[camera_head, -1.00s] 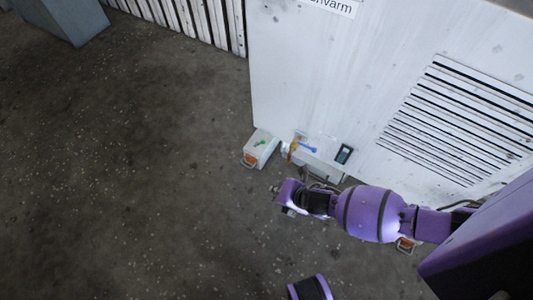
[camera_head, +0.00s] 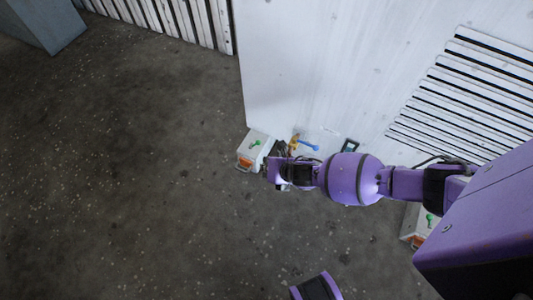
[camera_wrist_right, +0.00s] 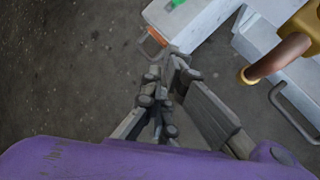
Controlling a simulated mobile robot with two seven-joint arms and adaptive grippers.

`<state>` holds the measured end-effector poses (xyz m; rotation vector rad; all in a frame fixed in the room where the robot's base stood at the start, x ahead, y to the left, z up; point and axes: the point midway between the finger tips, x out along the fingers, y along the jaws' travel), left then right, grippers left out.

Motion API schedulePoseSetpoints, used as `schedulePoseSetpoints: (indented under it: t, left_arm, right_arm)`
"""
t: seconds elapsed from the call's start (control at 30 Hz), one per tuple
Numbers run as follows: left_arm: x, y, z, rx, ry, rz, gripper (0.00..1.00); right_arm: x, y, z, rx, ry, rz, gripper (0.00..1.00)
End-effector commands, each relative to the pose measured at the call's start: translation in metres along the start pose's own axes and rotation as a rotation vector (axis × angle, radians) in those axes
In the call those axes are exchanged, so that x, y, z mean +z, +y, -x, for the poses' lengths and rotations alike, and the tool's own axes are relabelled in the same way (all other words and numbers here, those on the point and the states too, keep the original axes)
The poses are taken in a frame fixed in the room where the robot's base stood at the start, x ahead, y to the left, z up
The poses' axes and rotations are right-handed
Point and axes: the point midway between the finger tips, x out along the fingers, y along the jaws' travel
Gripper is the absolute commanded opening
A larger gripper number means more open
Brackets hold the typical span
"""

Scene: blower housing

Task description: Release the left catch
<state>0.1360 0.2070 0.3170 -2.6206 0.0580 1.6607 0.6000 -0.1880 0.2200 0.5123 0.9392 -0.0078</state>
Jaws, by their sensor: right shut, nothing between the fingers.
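The left catch (camera_head: 244,162) is a small orange piece with a metal loop on the front of a white box (camera_head: 257,138) at the foot of the white housing. In the wrist view the orange catch (camera_wrist_right: 157,37) shows just above and left of the fingertips of my right gripper (camera_wrist_right: 176,56). That gripper is shut and empty. In the head view my right gripper (camera_head: 270,172) is close to the right side of the catch and hides part of the box front. I cannot tell whether it touches the catch. My left gripper is not in view.
A second white box with an orange catch (camera_head: 417,241) sits at the right, partly behind my arm. The floor (camera_head: 130,180) to the left is clear.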

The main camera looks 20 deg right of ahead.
Motion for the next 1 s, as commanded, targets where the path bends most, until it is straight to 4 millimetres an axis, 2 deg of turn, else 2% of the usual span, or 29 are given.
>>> schedulePoseSetpoints:
  t: [0.03,0.1,0.3,0.4,0.53,1.0]
  left_arm:
    - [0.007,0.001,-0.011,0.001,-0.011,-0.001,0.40]
    - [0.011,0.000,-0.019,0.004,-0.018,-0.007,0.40]
    - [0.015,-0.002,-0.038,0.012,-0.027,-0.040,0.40]
    - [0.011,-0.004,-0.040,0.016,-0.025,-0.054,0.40]
    - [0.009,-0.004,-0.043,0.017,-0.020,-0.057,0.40]
    - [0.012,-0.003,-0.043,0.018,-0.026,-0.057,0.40]
  right_arm:
    - [-0.004,-0.002,-0.017,-0.001,0.002,-0.002,0.00]
    - [-0.005,-0.003,-0.033,-0.002,0.003,-0.002,0.00]
    - [-0.001,-0.003,-0.071,-0.002,0.001,-0.001,0.00]
    - [0.021,-0.002,-0.071,-0.001,-0.003,0.002,0.00]
    - [0.033,-0.001,-0.073,0.000,-0.002,0.001,0.00]
    - [0.040,0.001,-0.073,0.001,-0.002,0.001,0.00]
